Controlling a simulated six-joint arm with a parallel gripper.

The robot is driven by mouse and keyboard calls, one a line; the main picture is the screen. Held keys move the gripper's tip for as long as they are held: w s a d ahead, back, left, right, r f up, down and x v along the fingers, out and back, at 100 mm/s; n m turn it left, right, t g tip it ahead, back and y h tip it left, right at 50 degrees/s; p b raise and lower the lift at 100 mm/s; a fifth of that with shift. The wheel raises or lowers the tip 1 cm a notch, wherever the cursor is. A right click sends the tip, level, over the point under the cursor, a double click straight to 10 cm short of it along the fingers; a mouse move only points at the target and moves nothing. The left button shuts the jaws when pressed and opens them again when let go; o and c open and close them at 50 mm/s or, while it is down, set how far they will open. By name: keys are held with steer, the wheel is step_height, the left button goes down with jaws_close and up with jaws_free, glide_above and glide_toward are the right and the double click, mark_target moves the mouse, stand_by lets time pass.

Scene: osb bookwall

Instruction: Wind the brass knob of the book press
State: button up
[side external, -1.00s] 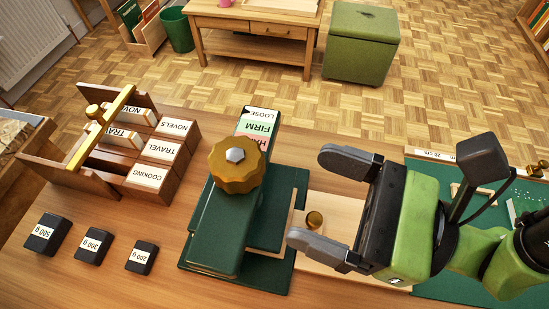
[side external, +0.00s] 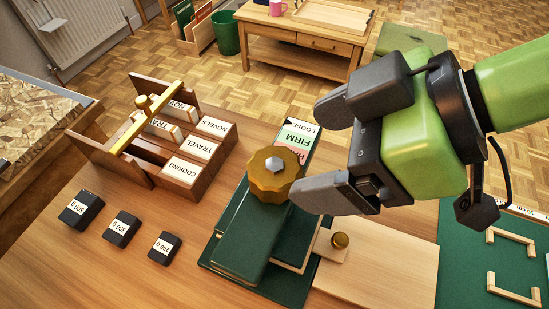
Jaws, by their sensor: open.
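The book press (side external: 246,238) is dark green and stands in the middle of the table. Its scalloped brass knob (side external: 262,184) with a pale hex centre sits on top. A label strip (side external: 298,134) behind the knob reads LOOSE and FIRM, with a red part mostly hidden by the knob. My gripper (side external: 318,152) is open and empty, just right of the knob, with its grey fingers pointing left. The lower fingertip overlaps the knob's right edge in the picture; I cannot tell whether they touch.
A wooden box of label cards (side external: 176,168) stands to the left. Black weights (side external: 122,229) lie in front of it. A pale board (side external: 385,262) with a small brass knob (side external: 340,240) and a green mat (side external: 470,255) lie right of the press.

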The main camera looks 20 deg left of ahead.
mark_target(278, 167)
steer(key=x, duration=0.7)
steer(key=shift+s, duration=0.1)
steer(key=c, duration=0.9)
